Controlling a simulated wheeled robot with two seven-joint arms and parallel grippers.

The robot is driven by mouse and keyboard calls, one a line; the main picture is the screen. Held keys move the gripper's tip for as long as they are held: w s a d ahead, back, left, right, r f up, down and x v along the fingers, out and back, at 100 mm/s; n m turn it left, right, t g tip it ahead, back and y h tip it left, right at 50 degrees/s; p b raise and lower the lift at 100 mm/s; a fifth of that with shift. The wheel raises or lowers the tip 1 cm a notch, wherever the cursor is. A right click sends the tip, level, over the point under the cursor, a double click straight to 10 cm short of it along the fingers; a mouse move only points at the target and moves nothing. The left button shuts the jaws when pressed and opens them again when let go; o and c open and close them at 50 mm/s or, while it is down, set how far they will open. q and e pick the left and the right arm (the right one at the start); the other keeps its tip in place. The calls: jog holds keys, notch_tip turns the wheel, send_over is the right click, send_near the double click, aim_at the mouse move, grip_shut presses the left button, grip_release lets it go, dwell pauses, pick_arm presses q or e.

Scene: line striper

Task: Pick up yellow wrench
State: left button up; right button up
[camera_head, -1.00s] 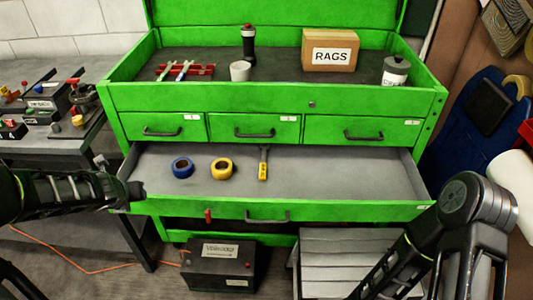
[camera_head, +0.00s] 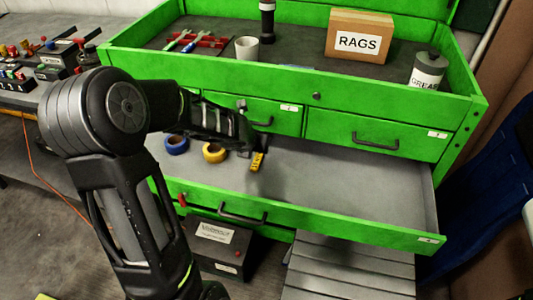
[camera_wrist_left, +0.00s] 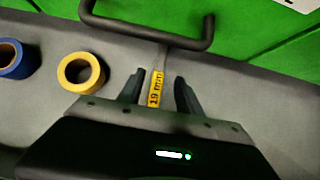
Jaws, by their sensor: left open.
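The yellow wrench (camera_head: 257,161) lies in the open green drawer (camera_head: 370,205), its yellow part lowest in the head view. In the left wrist view the yellow wrench (camera_wrist_left: 155,92) shows a "19 mm" label, and its grey shaft points toward the drawer handle above. My left gripper (camera_wrist_left: 160,80) is open, with one finger on each side of the wrench. I cannot tell how high the fingers are above it. In the head view my left arm reaches over the drawer and hides part of the wrench. My right gripper is not in view.
A yellow tape roll (camera_wrist_left: 80,72) and a blue tape roll (camera_wrist_left: 14,60) lie left of the wrench. A dark handle (camera_wrist_left: 150,38) of an upper drawer juts out close by. The open drawer's right side is empty. A RAGS box (camera_head: 358,38) stands on the chest top.

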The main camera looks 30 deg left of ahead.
pick_arm(q)
jog(key=shift+b+x, duration=0.45)
jog(key=shift+x, duration=0.55)
jog(key=shift+w+f, duration=0.2)
jog(key=shift+f, duration=0.05)
jog(key=shift+a, duration=0.1)
jog(key=b+x, duration=0.1)
jog(key=x, duration=0.3)
jog(key=shift+w+f, duration=0.15)
jog(key=shift+w, duration=0.05)
jog(key=shift+w+a+f+b, duration=0.15)
jog(key=shift+w+f+b, duration=0.1)
jog(key=shift+w+b, duration=0.05)
jog(key=shift+c, duration=0.3)
grip_shut()
